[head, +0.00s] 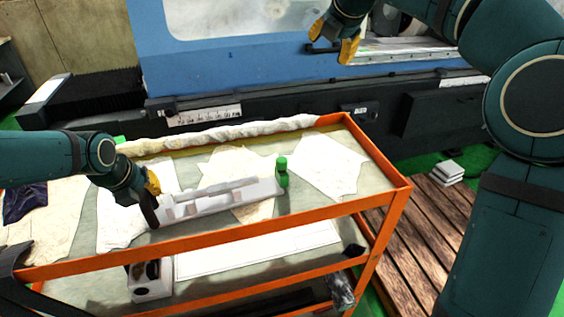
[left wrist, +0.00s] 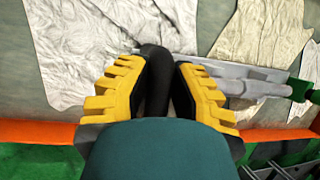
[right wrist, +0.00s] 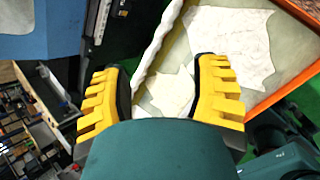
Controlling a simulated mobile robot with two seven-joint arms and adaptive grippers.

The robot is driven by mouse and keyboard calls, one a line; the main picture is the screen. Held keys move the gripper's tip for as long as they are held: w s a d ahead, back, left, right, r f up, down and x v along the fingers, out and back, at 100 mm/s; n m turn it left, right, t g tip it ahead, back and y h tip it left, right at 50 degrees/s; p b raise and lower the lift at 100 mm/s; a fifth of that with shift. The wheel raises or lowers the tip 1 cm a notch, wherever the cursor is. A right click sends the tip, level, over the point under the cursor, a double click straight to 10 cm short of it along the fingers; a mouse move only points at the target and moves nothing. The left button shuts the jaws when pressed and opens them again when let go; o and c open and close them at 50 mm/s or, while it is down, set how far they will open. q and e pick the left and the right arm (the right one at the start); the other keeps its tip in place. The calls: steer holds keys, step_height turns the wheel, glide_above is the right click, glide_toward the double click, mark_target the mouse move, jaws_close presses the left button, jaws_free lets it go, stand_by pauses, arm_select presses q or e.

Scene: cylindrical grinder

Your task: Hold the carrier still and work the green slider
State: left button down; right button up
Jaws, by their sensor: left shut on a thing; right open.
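The carrier (head: 225,202) is a long pale grey piece on the cart's top tray, with a dark end at its left. The green slider (head: 282,172) stands upright at its right end. In the left wrist view the carrier (left wrist: 240,82) runs off to the right, with the green slider (left wrist: 300,90) at the edge. My left gripper (head: 152,196) is shut on the carrier's dark end (left wrist: 155,80), which shows between its fingers. My right gripper (head: 335,42) is open and empty, high up and beyond the cart, far from the green slider.
The orange cart (head: 230,237) has raised rims and a lower shelf. Pale cloths (head: 325,172) lie around the carrier, and a rolled cloth (head: 220,135) lies along the far rim. The blue grinder (head: 215,60) stands behind. A wooden pallet (head: 435,225) lies at the right.

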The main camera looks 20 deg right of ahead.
steer(key=s+a+f+n+g, duration=0.3)
steer(key=a+f+n+g, duration=0.15)
steer(key=a+f, duration=0.3)
steer(key=n+g, duration=0.3)
steer(key=n, duration=0.1)
glide_toward(281, 160)
step_height(281, 160, down, 11)
steer(key=shift+s+d, duration=0.15)
steer(key=shift+d, duration=0.05)
steer(key=shift+c, duration=0.2)
jaws_close()
